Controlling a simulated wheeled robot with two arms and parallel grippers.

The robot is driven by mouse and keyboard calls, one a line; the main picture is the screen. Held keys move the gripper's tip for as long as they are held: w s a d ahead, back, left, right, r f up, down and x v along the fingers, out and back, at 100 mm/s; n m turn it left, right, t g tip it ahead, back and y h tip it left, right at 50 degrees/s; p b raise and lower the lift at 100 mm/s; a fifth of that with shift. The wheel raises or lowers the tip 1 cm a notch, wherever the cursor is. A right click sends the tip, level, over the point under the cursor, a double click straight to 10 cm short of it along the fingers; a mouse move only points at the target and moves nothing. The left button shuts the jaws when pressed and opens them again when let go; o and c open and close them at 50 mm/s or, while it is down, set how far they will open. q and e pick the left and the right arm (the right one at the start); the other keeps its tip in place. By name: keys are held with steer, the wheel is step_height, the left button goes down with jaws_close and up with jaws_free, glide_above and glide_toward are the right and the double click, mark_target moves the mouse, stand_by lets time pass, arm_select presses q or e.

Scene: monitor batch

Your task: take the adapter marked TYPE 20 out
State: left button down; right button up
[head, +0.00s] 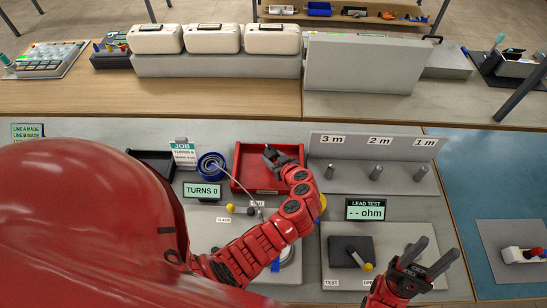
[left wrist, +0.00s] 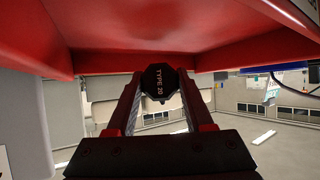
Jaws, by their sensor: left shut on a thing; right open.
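The adapter marked TYPE 20 (left wrist: 160,80) is a dark, many-sided piece with white lettering, held between the two fingers of my left gripper (left wrist: 160,92) in the left wrist view. In the head view my left gripper (head: 271,154) is over the red tray (head: 250,170), near its back right part. The adapter is hard to tell from the dark fingers there. The red walls of the tray fill the top of the left wrist view.
A blue spool (head: 211,165) with a pale lead and the TURNS 0 display (head: 203,191) stand left of the tray. The grey peg stand (head: 375,177) and LEAD TEST display (head: 367,209) stand right. A black tray (head: 152,163) is further left. The blue mat (head: 480,180) is mostly bare.

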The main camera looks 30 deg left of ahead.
arm_select(q)
steer(key=shift+f+b, duration=0.5)
steer(key=shift+b, duration=0.1)
steer(key=shift+c, duration=1)
jaws_free()
